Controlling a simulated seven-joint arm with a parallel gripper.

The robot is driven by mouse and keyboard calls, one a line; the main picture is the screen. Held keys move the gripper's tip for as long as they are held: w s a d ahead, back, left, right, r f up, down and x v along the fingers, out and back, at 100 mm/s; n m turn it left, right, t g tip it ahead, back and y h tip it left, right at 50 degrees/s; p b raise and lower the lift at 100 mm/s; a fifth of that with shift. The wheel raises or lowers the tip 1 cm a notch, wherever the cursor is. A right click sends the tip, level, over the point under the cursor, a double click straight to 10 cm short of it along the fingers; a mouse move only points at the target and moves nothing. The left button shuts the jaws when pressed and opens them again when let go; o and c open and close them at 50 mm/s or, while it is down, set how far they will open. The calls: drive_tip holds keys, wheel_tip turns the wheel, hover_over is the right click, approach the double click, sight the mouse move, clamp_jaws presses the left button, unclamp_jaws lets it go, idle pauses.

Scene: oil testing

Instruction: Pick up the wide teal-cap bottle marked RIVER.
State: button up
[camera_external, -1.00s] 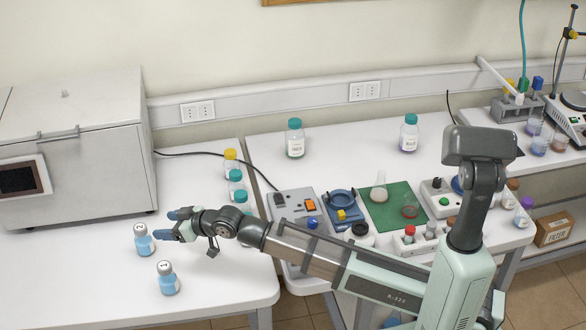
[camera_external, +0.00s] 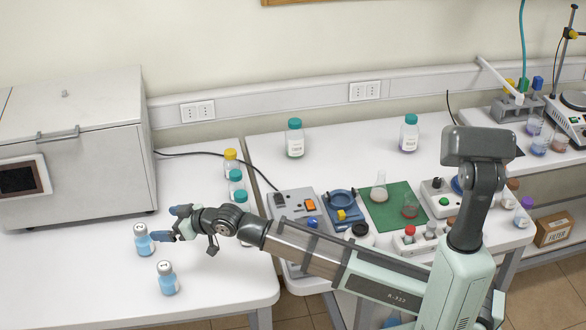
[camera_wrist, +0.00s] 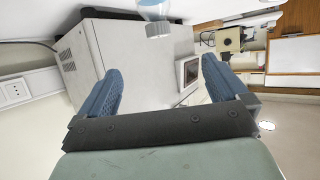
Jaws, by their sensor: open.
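Two larger teal-cap bottles stand at the back of the right bench: a left one (camera_external: 295,138) and a right one (camera_external: 409,133). Their labels are too small to read, so I cannot tell which is marked RIVER. Smaller teal-cap bottles (camera_external: 236,186) stand near the right edge of the left bench, partly behind my arm. My gripper (camera_external: 169,224) is open and empty over the left bench, far from both larger bottles. Its two blue fingers (camera_wrist: 162,85) stand apart in the wrist view, where no teal cap shows.
Two white-cap bottles with blue liquid, one (camera_external: 144,241) close to my lower finger and one (camera_external: 168,279) nearer the front, stand on the left bench. A yellow-cap bottle (camera_external: 230,160) and a large grey-white box machine (camera_external: 75,150) are nearby. Instruments crowd the right bench's front.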

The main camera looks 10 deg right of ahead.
wheel_tip(320, 180, up, 13)
drive_tip(key=w+d+f+m+h, duration=0.1)
drive_tip(key=w+d+m+h, duration=0.4)
drive_tip(key=w+d, duration=1.1)
drive_tip(key=w+d+f+m+h, duration=0.25)
drive_tip(key=w+d+m, duration=0.35)
drive_tip(key=w+d, duration=0.95)
drive_tip(key=m+g+h, duration=0.4)
drive_tip(key=m+g, duration=0.4)
drive_tip(key=m, duration=0.6)
hover_over(405, 128)
drive_tip(key=w+d, duration=0.1)
drive_tip(key=f, duration=0.9)
drive_tip(key=shift+w+f, duration=0.25)
drive_tip(key=shift+f, duration=0.1)
drive_tip(key=shift+w+f, duration=0.15)
drive_tip(key=shift+f, duration=2.75)
